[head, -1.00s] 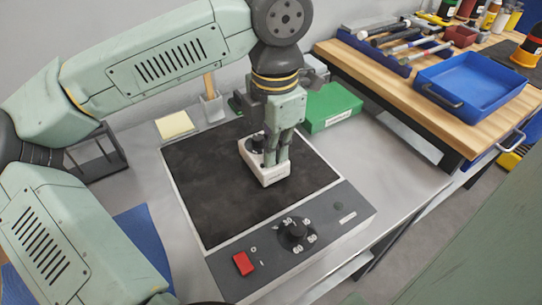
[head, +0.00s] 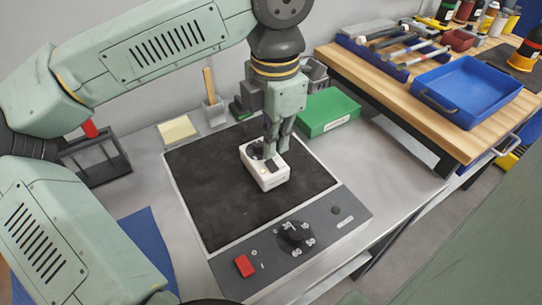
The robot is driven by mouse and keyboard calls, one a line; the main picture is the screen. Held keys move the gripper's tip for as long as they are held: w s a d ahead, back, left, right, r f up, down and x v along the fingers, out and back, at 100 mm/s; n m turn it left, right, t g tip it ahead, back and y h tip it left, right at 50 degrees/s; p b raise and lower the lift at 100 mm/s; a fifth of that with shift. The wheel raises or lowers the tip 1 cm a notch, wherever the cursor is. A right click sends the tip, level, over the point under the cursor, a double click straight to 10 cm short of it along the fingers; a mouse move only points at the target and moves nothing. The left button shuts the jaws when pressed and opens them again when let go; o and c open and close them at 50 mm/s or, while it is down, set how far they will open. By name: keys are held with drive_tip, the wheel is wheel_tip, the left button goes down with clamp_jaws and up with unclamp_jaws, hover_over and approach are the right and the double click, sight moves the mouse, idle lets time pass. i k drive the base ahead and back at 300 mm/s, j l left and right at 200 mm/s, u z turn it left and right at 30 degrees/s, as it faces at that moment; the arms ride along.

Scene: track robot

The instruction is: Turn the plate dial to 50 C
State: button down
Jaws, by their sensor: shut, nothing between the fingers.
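The black plate dial (head: 295,233) is on the grey front panel (head: 335,226) of the hot plate (head: 220,205). Small white numbers ring it, and its pointer is too small to read. A small white device (head: 268,182) with a dark round part and a dark patch on top sits on the plate's dark surface. My gripper (head: 278,150) is shut and empty, pointing down at the back right of the white device. I cannot tell whether it touches the device. It is well behind the dial.
A red switch (head: 244,266) is left of the dial on the panel. A green box (head: 328,112) lies behind my gripper, and a yellow pad (head: 177,130) lies back left. A wooden bench with a blue tray (head: 470,90) stands at the right. The space above the dial is clear.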

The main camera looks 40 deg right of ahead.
sight(296, 235)
drive_tip(key=k, duration=1)
